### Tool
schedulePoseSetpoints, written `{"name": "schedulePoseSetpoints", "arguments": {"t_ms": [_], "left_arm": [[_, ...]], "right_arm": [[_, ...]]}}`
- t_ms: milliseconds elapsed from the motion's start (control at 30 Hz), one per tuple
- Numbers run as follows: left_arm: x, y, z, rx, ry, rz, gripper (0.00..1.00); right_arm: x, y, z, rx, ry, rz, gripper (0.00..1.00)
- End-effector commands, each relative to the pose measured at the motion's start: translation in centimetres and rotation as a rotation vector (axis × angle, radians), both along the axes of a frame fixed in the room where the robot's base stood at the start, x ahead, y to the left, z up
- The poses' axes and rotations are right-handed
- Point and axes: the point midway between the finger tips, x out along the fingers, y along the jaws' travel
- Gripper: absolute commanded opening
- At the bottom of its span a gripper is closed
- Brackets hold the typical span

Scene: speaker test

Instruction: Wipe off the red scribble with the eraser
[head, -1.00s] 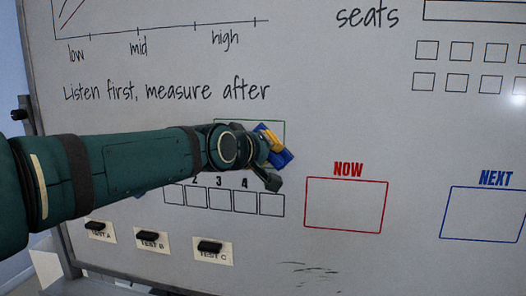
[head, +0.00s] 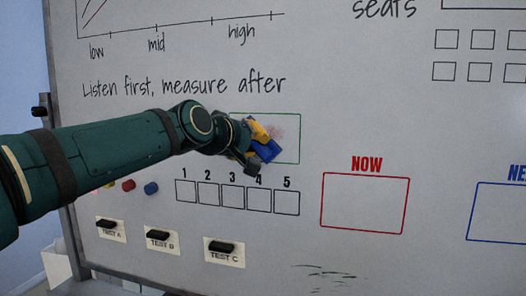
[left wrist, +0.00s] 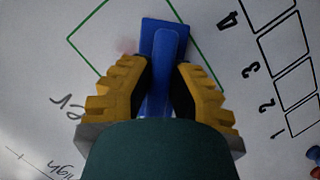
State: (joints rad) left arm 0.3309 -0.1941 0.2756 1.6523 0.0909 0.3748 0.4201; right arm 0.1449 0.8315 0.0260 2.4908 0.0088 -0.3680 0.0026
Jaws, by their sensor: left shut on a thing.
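My left gripper (head: 256,141) has yellow fingers shut on the blue eraser (head: 268,151). The eraser is held at the whiteboard (head: 430,125), inside the green-outlined box (head: 299,140); I cannot tell if it touches the surface. A faint reddish smudge, the red scribble (head: 277,131), shows in the box just right of the fingers. In the left wrist view the eraser (left wrist: 163,38) stands between both fingers (left wrist: 160,85), and a pale pink trace of the scribble (left wrist: 127,46) lies to its left. The eraser and gripper hide part of the box. My right gripper is out of view.
Numbered squares (head: 232,200) lie below the green box. Red (head: 128,187) and blue (head: 151,188) magnets are at lower left, above black clips labelled TEST (head: 162,236). A red NOW box (head: 365,203) is to the right. Dark marks (head: 333,274) lie low on the board.

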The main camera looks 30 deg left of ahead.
Motion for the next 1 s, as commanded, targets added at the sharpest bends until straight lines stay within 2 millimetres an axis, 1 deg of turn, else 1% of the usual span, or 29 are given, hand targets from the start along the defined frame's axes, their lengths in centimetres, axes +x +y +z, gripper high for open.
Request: {"name": "schedulePoseSetpoints", "arguments": {"t_ms": [33,200,567,1000], "left_arm": [[-0.1,0.4,-0.2,-0.001,-0.001,0.002,0.0],[-0.3,1.1,0.0,-0.001,-0.001,0.0,0.0],[-0.6,1.1,0.1,0.001,-0.001,0.0,0.0],[-4.3,0.2,-0.1,0.001,-0.001,0.0,0.0]], "right_arm": [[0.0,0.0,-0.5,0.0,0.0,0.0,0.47],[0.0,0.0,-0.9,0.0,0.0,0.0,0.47],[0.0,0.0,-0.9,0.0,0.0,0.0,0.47],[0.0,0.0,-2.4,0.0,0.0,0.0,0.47]]}}
